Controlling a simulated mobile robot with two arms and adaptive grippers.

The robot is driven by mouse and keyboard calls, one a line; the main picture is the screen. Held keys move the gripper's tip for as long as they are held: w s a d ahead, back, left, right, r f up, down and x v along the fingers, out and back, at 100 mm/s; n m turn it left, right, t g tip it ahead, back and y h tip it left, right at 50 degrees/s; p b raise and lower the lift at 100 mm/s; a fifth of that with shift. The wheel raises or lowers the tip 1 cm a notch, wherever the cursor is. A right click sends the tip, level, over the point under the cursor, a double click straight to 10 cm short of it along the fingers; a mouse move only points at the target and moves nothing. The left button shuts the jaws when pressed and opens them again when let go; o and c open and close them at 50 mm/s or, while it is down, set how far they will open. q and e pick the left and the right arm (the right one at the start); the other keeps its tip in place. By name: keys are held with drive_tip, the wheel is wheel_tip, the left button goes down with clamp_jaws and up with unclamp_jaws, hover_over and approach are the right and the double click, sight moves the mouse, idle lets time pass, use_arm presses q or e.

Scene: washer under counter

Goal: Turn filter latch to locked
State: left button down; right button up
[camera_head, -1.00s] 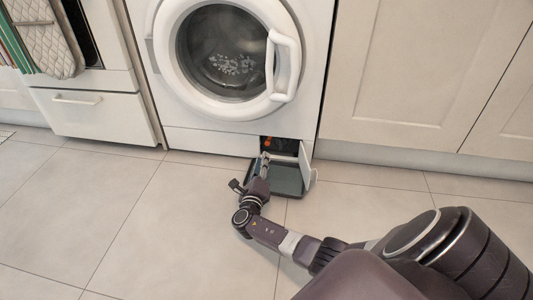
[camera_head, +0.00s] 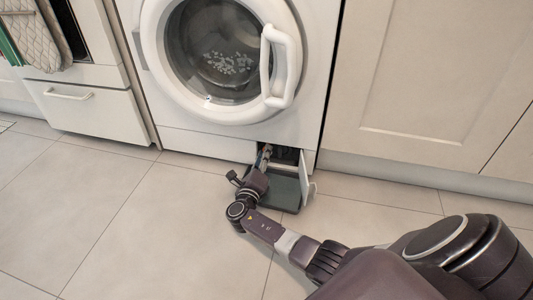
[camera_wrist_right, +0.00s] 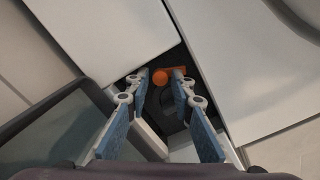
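The orange filter latch (camera_wrist_right: 162,77) shows in the right wrist view inside the dark filter opening (camera_wrist_right: 172,57) at the bottom of the washer. In the head view my arm and gripper hide the latch. My right gripper (camera_wrist_right: 160,76) is open, with one blue finger on each side of the latch. I cannot tell whether the fingers touch it. In the head view the right gripper (camera_head: 266,150) reaches into the opening at the washer's lower right. My left gripper is not in view.
The filter flap (camera_head: 305,176) stands open at the right of the opening. A dark grey tray (camera_head: 284,193) lies on the floor below it. The washer (camera_head: 200,143) has its round door shut. Tiled floor (camera_head: 140,225) to the left is clear.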

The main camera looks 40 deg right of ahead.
clamp_jaws()
drive_tip(key=shift+m+p, duration=0.3)
drive_tip(key=shift+m, duration=0.5)
unclamp_jaws()
drive_tip(key=shift+n, duration=0.3)
